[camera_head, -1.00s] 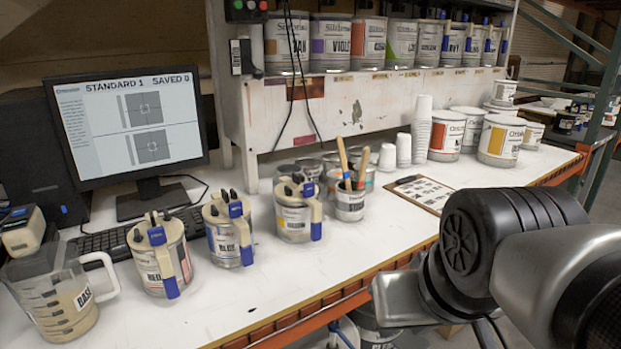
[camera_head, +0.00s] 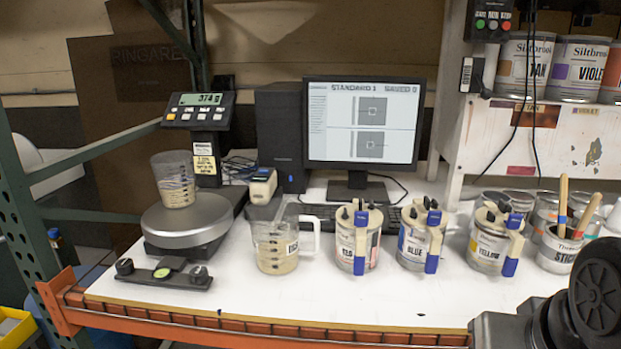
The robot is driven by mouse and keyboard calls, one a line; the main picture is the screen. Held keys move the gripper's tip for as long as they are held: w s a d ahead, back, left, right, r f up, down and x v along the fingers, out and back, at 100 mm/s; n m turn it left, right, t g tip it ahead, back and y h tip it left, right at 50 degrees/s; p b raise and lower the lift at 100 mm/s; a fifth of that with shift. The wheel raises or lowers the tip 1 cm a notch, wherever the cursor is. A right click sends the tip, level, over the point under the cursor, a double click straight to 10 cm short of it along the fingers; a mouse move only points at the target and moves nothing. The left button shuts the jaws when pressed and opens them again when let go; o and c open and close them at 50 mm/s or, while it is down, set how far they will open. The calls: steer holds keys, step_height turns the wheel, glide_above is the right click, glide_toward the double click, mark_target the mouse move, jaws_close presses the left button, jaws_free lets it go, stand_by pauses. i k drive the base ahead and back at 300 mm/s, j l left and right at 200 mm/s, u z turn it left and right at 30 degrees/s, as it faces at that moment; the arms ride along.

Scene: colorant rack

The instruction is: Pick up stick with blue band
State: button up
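Part of my arm shows at the lower right, in front of and below the can. My gripper is outside the view.
Lidded cans marked red (camera_head: 358,240), blue (camera_head: 423,240) and yellow (camera_head: 491,242) stand left of the stick can. Further left are a measuring jug (camera_head: 275,247) and a scale (camera_head: 187,220) with a cup (camera_head: 174,180). The bench's front strip is mostly clear.

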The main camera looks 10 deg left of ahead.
mark_target(564, 177)
steer(key=u, duration=1.55)
steer(key=z, duration=2.1)
steer(key=k+z, duration=0.15)
steer(key=k+u, duration=0.35)
steer(key=k+j+u, duration=0.1)
steer(key=u, duration=0.25)
steer(key=l+u, duration=0.35)
steer(key=i+l+u, duration=0.1)
steer(key=l+u, duration=0.2)
steer(key=i+l, duration=0.1)
steer(key=l, duration=1)
steer(key=i+l, duration=0.15)
steer(key=l, duration=0.95)
steer(key=i, duration=0.05)
